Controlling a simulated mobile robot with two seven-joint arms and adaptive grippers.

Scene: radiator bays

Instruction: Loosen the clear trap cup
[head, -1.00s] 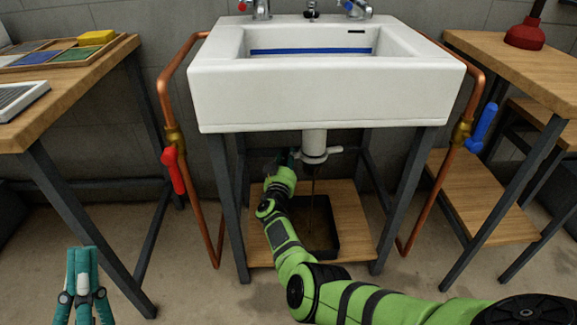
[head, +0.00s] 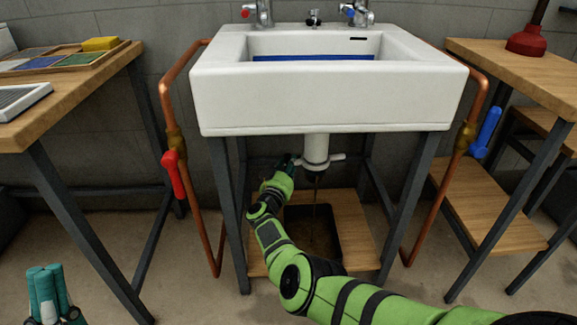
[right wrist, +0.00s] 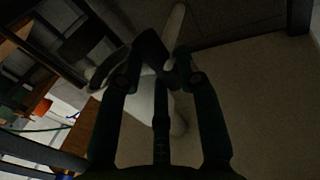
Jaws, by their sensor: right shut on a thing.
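The trap cup (head: 316,151) hangs under the sink's drain and looks whitish in the head view. A pale bar with a wing (head: 338,157) sticks out to its right. My right gripper (head: 294,164) is at the cup's left side, shut on what looks like its other wing; the fingers partly hide it. In the right wrist view, dark fingers close around a pale bar (right wrist: 178,122). That view is dark, and the exact grip is hard to see. My left gripper (head: 46,272) is low at the front left, away from everything, fingers close side by side; its opening is unclear.
The white sink (head: 325,100) stands on dark legs. A dark tray (head: 312,240) lies on the wooden shelf (head: 357,225) below, with a thin streak above it. Copper pipes with a red valve handle (head: 174,174) and a blue one (head: 486,132) flank the sink.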

